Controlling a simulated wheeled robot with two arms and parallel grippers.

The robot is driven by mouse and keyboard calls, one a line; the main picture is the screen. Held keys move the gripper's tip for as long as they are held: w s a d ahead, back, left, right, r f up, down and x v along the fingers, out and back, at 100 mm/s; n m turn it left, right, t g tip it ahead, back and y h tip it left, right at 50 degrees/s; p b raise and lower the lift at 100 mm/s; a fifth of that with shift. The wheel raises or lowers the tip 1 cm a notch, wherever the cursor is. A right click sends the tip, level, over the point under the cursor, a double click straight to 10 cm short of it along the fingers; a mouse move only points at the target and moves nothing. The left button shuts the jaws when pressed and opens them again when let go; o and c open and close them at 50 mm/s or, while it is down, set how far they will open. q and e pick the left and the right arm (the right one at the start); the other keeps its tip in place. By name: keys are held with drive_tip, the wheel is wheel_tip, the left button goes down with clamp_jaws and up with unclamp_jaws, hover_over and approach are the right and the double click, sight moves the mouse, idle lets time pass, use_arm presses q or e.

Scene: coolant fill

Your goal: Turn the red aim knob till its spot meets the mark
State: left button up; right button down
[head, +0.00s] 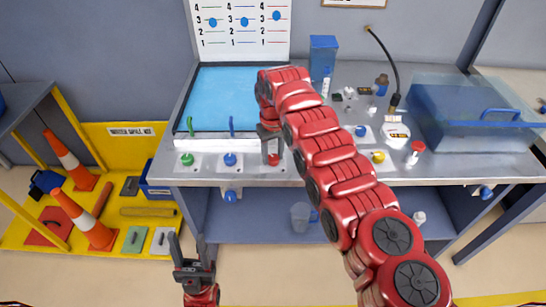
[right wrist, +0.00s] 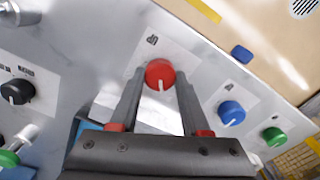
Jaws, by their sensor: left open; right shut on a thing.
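The red aim knob (head: 273,160) is on the front panel of the bench, right of a green knob (head: 187,159) and a blue knob (head: 230,159). In the right wrist view the red knob (right wrist: 160,70) sits between the fingertips of my right gripper (right wrist: 160,80), which is shut on it; its white pointer line shows. A white board (head: 240,35) at the back has three numbered columns, each with a blue spot; the right spot (head: 277,15) is highest. Small red marks there are too fine to compare exactly. My left gripper (head: 193,250) is open and empty, in front of the bench.
My right arm crosses the bench and hides part of the blue panel (head: 215,95). A yellow knob (head: 378,156), small parts and a clear-covered blue box (head: 460,115) lie to the right.

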sight(272, 156)
idle(0.4)
drive_tip(key=shift+c, duration=1.9)
unclamp_jaws()
drive_tip(key=shift+r, duration=0.55)
wheel_tip(272, 156, up, 5)
drive_tip(key=shift+a+r+b, duration=0.1)
drive_tip(key=shift+b, duration=0.4)
wheel_tip(272, 156, up, 11)
drive_tip(key=p, duration=1)
drive_tip(key=shift+p, duration=0.4)
